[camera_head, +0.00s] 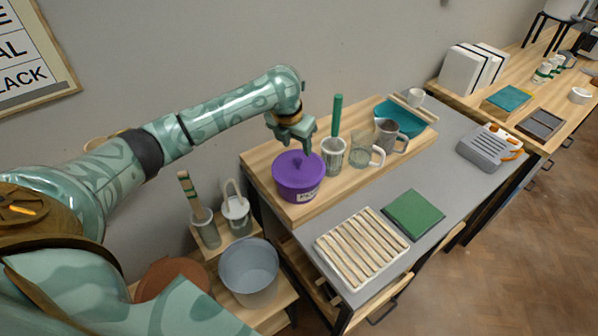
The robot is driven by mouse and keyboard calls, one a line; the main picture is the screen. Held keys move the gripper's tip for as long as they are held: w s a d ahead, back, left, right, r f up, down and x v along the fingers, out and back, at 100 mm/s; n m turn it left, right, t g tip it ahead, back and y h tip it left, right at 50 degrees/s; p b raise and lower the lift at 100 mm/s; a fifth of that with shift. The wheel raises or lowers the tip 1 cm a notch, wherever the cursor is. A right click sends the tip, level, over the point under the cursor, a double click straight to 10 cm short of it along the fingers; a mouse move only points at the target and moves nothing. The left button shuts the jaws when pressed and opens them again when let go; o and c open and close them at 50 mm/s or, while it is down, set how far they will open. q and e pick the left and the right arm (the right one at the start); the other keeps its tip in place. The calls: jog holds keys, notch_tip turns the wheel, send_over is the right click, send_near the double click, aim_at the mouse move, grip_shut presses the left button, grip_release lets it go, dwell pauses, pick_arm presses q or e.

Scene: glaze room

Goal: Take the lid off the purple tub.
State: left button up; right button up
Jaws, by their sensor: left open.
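The purple tub (300,188) stands upright near the left end of the wooden board on the table. Its purple lid (298,163), with a small knob on top, sits on it. A small white label shows on the tub's front. My left gripper (296,147) is open and points down just above the lid, close to its knob. I cannot tell if the fingers touch the knob. My right gripper does not show.
Close right of the tub stand a cup with a green-handled tool (333,154), a glass mug (361,151), a grey pitcher (387,136) and a teal bowl (400,118). A slatted rack (362,247) and a green tile (414,214) lie in front. Grey tabletop between is clear.

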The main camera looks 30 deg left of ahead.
aim_at(298, 160)
pick_arm(q)
jog(key=b+x, duration=0.1)
jog(key=x, duration=0.1)
jog(key=s+x, duration=0.1)
jog(key=x, duration=0.2)
jog(key=shift+f+b, duration=0.15)
jog(key=shift+b, duration=0.2)
jog(key=shift+w+f, duration=0.15)
jog(key=shift+f, duration=0.2)
jog(key=shift+w, duration=0.1)
jog(key=shift+r, duration=0.1)
jog(key=c, duration=1.1)
